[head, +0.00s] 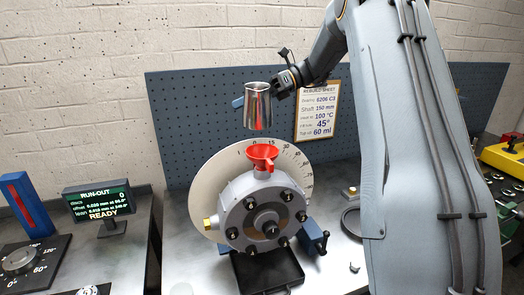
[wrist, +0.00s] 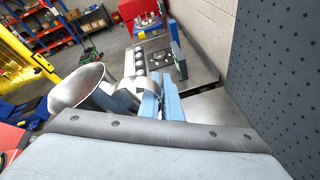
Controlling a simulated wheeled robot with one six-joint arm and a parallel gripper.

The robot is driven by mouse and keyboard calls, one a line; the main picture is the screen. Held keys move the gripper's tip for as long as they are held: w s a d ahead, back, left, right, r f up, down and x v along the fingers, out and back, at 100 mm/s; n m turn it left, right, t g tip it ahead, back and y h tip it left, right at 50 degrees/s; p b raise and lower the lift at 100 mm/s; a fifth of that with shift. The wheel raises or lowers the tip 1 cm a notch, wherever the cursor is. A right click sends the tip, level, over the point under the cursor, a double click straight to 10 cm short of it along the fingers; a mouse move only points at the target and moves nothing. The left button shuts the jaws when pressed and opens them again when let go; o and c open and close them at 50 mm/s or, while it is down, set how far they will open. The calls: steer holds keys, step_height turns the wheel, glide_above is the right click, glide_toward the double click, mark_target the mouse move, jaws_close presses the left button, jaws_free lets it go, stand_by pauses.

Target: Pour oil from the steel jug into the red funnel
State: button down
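The steel jug (head: 257,108) is held upright in the air above the red funnel (head: 263,153), with a clear gap between them. It also shows in the wrist view (wrist: 75,88), its open mouth at the left. My gripper is beside the jug; in the wrist view its blue fingers (wrist: 161,98) are closed around the jug's handle. In the head view the jug hides most of the fingers, with a blue tip showing at its left. The funnel sits upright on top of the grey round housing (head: 262,210). I cannot see any oil level in the jug.
A pale graduated disc (head: 215,185) stands behind the housing. A black tray (head: 268,272) lies below it. A run-out display (head: 98,203) reading READY stands at the left. A blue pegboard (head: 195,110) with a rebuild sheet (head: 318,110) is behind.

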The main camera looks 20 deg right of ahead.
mark_target(245, 87)
steer(key=s+r+n+t, duration=0.2)
steer(key=s+r+n, duration=0.1)
steer(key=s+r+n+t, duration=0.1)
steer(key=r, duration=0.1)
steer(key=shift+s+a+h, duration=0.2)
steer(key=shift+a+h, duration=0.15)
steer(key=shift+h, duration=0.05)
steer(key=shift+s+a+r+n+t, duration=0.1)
steer(key=shift+s+r+n+t, duration=0.25)
steer(key=shift+n+t, duration=0.35)
steer(key=shift+s+n, duration=0.2)
steer(key=shift+n, duration=0.3)
steer(key=shift+s+f+t+b, duration=0.1)
steer(key=shift+t+b, duration=0.2)
steer(key=shift+b, duration=0.1)
steer(key=shift+s+a+r+n+t+b, duration=0.2)
steer(key=shift+s+n+t+b, duration=0.5)
steer(key=shift+b, duration=1.3)
steer(key=shift+w+d+n+g+b, duration=0.15)
steer(key=shift+w+n+g+b, duration=0.2)
steer(key=shift+w, duration=0.15)
steer(key=shift+s+n+t+b, duration=0.45)
steer(key=shift+s+b, duration=0.05)
steer(key=shift+b, duration=1.15)
stand_by(1.3)
